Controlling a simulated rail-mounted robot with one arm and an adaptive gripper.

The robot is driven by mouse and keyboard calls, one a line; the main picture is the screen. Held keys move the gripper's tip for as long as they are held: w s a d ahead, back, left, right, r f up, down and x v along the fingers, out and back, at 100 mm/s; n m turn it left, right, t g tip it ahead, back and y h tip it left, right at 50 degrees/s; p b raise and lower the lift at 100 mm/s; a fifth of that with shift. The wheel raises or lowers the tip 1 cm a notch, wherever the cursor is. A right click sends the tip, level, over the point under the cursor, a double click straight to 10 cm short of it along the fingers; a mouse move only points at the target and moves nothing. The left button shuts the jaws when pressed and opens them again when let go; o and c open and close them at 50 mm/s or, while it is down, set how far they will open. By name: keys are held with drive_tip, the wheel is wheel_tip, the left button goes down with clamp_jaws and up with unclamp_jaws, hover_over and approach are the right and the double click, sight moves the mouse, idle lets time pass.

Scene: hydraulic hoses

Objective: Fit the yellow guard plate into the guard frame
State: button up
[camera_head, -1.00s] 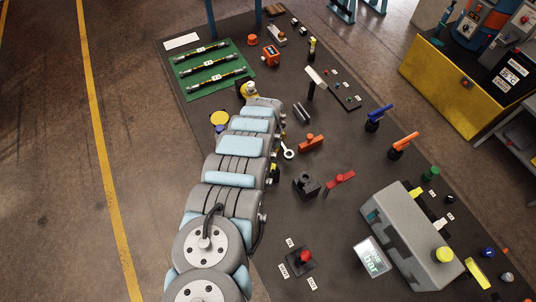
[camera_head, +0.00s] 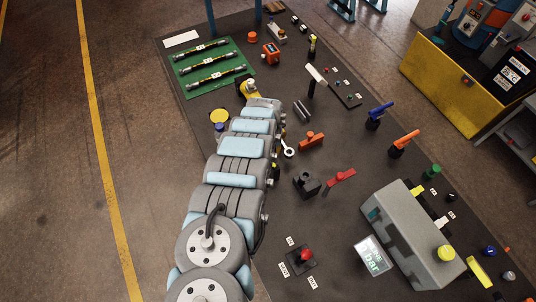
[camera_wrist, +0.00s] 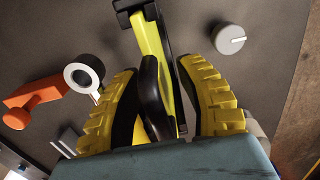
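My gripper (camera_wrist: 160,66) has two ribbed yellow fingers with dark inner sides, standing apart at the top of its blue body in the wrist view. A yellow piece (camera_wrist: 152,35) with a black looped part (camera_wrist: 152,90) runs between them. It looks like the guard plate, but I cannot be sure. The fingers lie close on both sides of it; whether they press on it is not clear. In the head view my arm hides this piece and most of the gripper. I cannot identify the guard frame with certainty.
In the head view, a black block (camera_head: 307,184), red handle (camera_head: 341,180) and grey box (camera_head: 412,238) stand right of my arm.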

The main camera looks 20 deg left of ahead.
drive_tip(key=shift+w+r, duration=0.15)
drive_tip(key=shift+r, duration=5.8)
